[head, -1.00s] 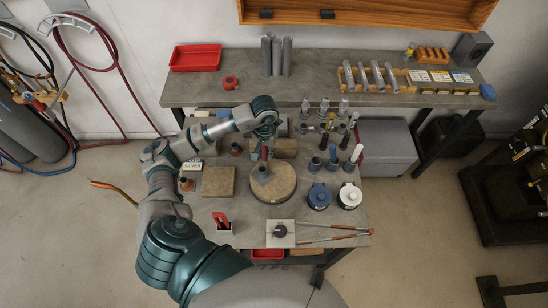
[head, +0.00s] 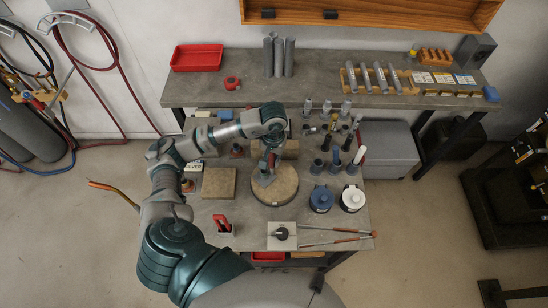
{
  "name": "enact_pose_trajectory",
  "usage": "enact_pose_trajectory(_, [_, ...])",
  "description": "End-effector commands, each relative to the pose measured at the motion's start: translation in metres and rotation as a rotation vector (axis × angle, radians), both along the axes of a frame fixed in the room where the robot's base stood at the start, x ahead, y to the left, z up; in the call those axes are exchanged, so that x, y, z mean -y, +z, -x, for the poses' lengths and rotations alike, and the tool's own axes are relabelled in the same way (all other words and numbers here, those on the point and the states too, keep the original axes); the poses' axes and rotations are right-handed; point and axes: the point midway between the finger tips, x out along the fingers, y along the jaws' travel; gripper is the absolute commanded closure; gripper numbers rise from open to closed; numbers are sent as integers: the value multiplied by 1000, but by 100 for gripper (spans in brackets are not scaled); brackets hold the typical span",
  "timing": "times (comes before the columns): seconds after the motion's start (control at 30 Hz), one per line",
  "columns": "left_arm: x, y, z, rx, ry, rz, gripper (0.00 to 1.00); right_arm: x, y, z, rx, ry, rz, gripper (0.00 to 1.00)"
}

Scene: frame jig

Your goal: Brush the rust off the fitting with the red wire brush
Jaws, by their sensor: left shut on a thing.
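My left gripper (head: 271,147) is over the round tan board, seen from above and partly hidden by my own wrist. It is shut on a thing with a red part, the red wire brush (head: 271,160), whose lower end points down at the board. A grey metal fitting (head: 267,175) is on the round board (head: 285,189), just below the red part. I cannot tell whether the brush touches the fitting, and rust is too small to make out. My right gripper is not in view.
A square tan board (head: 218,184) lies left of the round one. A blue-lidded pot (head: 321,199) and a white-lidded pot (head: 352,198) stand to the right, with several upright tools behind. A red-handled tool (head: 222,223) and long tongs (head: 338,238) are in front.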

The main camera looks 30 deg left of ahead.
Motion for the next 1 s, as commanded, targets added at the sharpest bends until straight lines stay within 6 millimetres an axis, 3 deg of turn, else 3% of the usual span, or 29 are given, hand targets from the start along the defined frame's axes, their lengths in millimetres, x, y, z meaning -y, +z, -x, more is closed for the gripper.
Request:
enact_pose_trajectory(0.17, [6,-1,2,0,-3,-5,100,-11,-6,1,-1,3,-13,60])
enact_pose_trajectory(0.37, [4,-2,-1,1,-3,-6,100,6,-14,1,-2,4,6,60])
enact_pose_trajectory(1.0, [-34,-4,-10,0,0,-3,100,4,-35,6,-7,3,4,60])
